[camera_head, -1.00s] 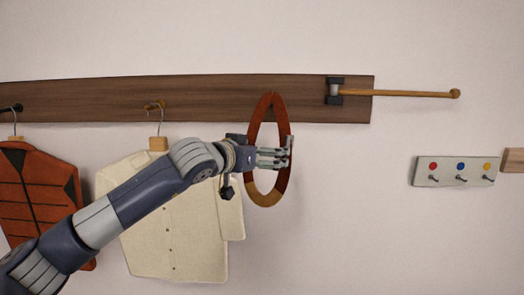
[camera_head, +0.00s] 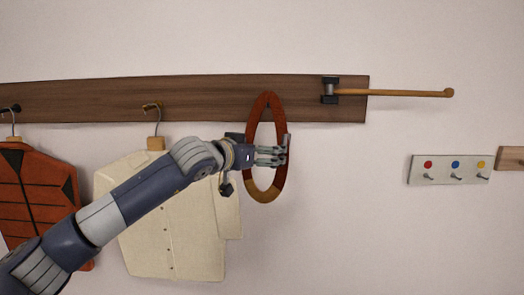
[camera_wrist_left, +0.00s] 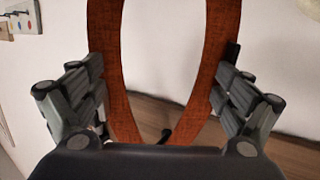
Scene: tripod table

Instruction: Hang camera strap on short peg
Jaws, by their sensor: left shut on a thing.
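The camera strap is a long reddish-brown loop (camera_head: 255,120) with a tan lower end, hanging upright before the dark wooden board (camera_head: 210,95). My left gripper (camera_head: 284,154) is at its middle, shut on it; in the left wrist view the fingers (camera_wrist_left: 160,75) press both outer sides of the loop (camera_wrist_left: 222,30). The strap's top lies over the board. A small dark peg-like piece (camera_wrist_left: 165,136) shows through the loop in the wrist view; I cannot tell whether the strap rests on it. My right gripper is not in view.
An orange vest (camera_head: 38,200) hangs at the left. A long wooden rod (camera_head: 400,93) juts right from the board. A white rack with coloured dots (camera_head: 448,170) is at the right.

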